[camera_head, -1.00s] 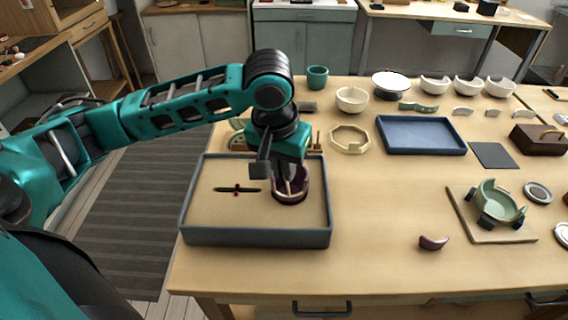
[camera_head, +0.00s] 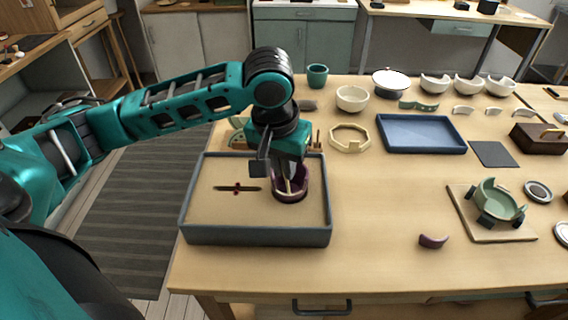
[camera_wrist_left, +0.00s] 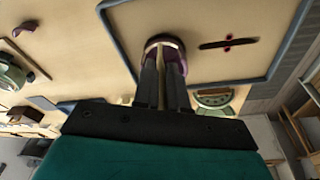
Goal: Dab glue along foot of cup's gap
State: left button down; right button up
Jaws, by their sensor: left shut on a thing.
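The dark purple cup (camera_head: 290,188) stands in the sand-coloured bed of a grey-rimmed tray (camera_head: 257,236). In the left wrist view the cup (camera_wrist_left: 179,47) shows just beyond my fingers. My left gripper (camera_head: 289,180) points down over the cup, shut on a thin pale stick (camera_wrist_left: 161,88), whose lower end reaches into or against the cup. I cannot tell whether its tip touches the gap's foot; the fingers partly hide it. A curved purple shard (camera_head: 433,241) lies on the table to the right. My right gripper is not in view.
A dark thin tool with a red middle (camera_head: 237,188) lies in the tray left of the cup. A green broken cup (camera_head: 499,200) sits on a board at right. A blue tray (camera_head: 421,134) and several bowls stand behind.

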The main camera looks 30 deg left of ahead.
pick_arm(q)
jog(key=shift+d, duration=0.1)
jog(key=shift+w+d+r, duration=0.2)
jog(key=shift+w+d, duration=0.45)
jog(key=shift+w, duration=0.1)
jog(key=shift+f, duration=0.35)
dwell(0.8)
jog(key=shift+r, duration=0.2)
notch_tip(320, 180, up, 8)
dwell(1.3)
dwell(0.8)
